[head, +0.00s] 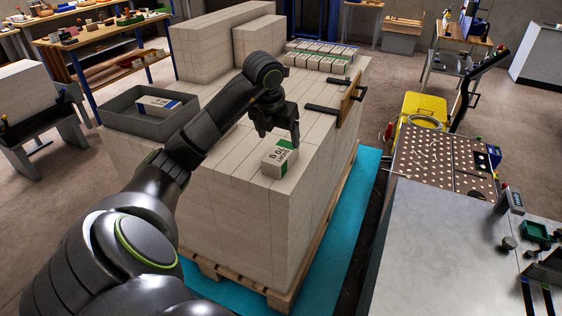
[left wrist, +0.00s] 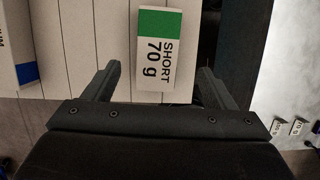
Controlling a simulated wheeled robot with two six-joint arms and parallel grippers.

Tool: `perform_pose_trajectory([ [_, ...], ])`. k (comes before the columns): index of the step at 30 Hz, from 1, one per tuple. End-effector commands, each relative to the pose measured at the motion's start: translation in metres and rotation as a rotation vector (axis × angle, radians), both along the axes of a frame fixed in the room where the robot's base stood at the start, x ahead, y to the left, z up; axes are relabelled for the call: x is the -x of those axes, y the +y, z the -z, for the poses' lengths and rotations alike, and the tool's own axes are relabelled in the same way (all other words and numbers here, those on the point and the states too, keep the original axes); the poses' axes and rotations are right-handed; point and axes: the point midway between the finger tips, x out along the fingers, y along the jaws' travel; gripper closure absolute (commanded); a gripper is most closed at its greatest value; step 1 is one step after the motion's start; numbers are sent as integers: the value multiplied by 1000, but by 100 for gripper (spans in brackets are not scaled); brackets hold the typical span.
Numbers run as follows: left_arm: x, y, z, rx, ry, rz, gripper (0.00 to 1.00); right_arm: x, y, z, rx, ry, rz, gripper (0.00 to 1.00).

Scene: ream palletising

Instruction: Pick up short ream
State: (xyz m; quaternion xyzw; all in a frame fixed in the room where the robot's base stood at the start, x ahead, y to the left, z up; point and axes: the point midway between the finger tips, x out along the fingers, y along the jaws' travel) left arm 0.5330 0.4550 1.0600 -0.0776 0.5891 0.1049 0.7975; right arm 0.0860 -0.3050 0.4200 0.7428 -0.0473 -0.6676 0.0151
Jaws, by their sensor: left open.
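The short ream (head: 279,159) is a white pack with a green band, lying on top of the pallet stack near its front corner. In the left wrist view the short ream (left wrist: 160,52) shows "SHORT 70 g" and lies ahead of and between my fingers. My left gripper (head: 282,134) is open above the ream's far side, fingers pointing down; it also shows in the left wrist view (left wrist: 158,85). I cannot tell whether the fingers touch the ream. My right gripper does not show.
A grey tray (head: 118,110) with a blue-banded ream (head: 160,105) stands on the stack's left. The stack (head: 235,215) stands on a wooden pallet (head: 225,282).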

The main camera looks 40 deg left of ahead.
Motion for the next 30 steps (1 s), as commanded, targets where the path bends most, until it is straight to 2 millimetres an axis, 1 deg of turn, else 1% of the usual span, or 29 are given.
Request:
perform_pose_trajectory([
  [1, -1, 0, 4, 2, 2, -1, 22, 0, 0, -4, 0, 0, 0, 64],
  [8, -6, 2, 19, 2, 2, -1, 22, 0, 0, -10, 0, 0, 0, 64],
  [13, -11, 6, 42, 4, 4, -1, 22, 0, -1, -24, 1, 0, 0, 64],
  [15, -15, 7, 53, 3, 2, -1, 22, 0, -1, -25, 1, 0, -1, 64],
  [18, -17, 8, 61, 0, 1, 0, 22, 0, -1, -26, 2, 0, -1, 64],
  [26, -18, 8, 64, -1, -1, 0, 22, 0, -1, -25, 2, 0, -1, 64],
  [30, -18, 8, 64, -1, -1, 0, 40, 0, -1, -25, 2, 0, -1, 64],
])
